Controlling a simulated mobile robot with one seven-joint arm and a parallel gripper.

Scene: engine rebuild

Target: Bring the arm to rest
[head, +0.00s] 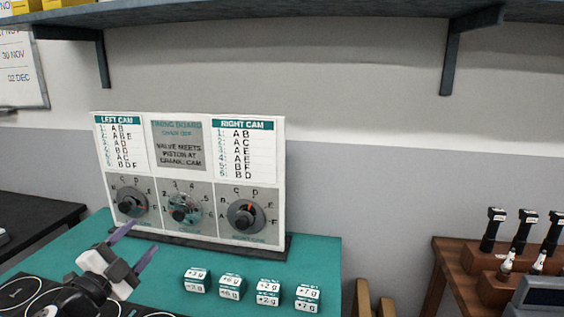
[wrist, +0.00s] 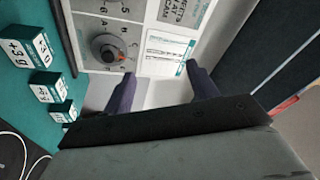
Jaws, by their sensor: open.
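My gripper (head: 135,243) is at the lower left in the head view, in front of the timing board (head: 200,264). Its two purple fingers are spread apart with nothing between them. In the wrist view my gripper (wrist: 160,92) also shows open and empty, with part of the board and its right cam dial (wrist: 107,48) beyond the fingers. In the head view the board stands upright with a left dial (head: 131,202), a middle dial (head: 184,209) and a right dial (head: 245,216). The fingers appear apart from the dials.
Several weight blocks (head: 230,287) marked in grams stand in a row on the teal mat (head: 318,252). A wooden rack (head: 464,252) with black-handled tools stands at the right. A dark shelf (head: 290,12) runs overhead. The wall space between board and shelf is clear.

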